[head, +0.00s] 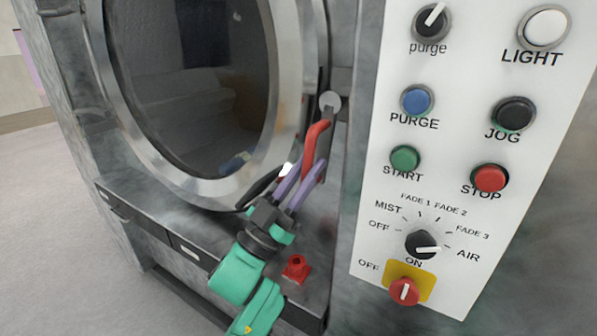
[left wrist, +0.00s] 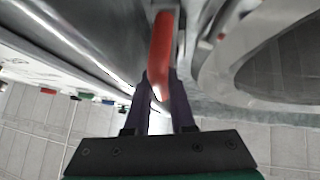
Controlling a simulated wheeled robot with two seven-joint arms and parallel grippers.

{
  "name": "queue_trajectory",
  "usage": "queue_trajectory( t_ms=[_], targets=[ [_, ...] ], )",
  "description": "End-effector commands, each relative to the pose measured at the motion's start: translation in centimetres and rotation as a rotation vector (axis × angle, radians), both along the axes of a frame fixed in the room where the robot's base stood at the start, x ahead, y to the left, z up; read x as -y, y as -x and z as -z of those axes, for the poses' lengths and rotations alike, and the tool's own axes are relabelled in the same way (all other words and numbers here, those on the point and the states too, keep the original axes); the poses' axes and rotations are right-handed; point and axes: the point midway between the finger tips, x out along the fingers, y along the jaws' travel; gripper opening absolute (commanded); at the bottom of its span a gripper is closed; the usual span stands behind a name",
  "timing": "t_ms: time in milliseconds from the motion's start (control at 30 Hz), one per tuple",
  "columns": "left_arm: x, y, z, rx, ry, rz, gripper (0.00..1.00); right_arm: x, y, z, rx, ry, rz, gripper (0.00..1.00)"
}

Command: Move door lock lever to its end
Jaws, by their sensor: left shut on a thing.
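The door lock lever is a red bent handle (head: 318,135) hanging from a round grey pivot (head: 330,103) at the right edge of the washer door. It also shows in the left wrist view (left wrist: 161,45), running down between the fingers. My left gripper (head: 301,178) comes from below, its purple fingers shut on the lower part of the lever. In the left wrist view the fingertips (left wrist: 161,80) lie on both sides of it. The lever's lower end is partly hidden by the fingers. The round door (head: 305,90) sits against the machine front. My right gripper is not in view.
A white control panel (head: 440,150) with buttons and knobs stands close to the right of the lever. A small red fitting (head: 297,268) sits on the ledge below, just right of my left gripper. Open floor (head: 60,240) lies to the left.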

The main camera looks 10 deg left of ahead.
Motion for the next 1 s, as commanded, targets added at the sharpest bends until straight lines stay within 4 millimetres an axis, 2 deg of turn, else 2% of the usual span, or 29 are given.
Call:
queue_trajectory(
  t_ms=[300,767,800,867,900,1000],
  targets=[
    [0.54,0.23,0.05,-0.04,0.105,0.0,0.0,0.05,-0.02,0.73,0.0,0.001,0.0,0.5],
    [0.63,0.3,-0.08,-0.046,0.121,0.002,0.0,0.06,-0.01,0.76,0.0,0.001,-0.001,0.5],
    [0.63,0.3,-0.08,-0.046,0.121,0.002,0.26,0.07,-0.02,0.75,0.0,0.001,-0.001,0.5],
    [0.63,0.3,-0.08,-0.045,0.12,0.002,0.49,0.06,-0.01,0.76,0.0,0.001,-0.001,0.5],
    [0.63,0.29,-0.07,-0.045,0.121,0.001,0.52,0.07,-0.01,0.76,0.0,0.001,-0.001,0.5],
    [0.62,0.28,-0.05,-0.046,0.12,0.001,0.52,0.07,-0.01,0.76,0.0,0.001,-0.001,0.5]
  ],
)
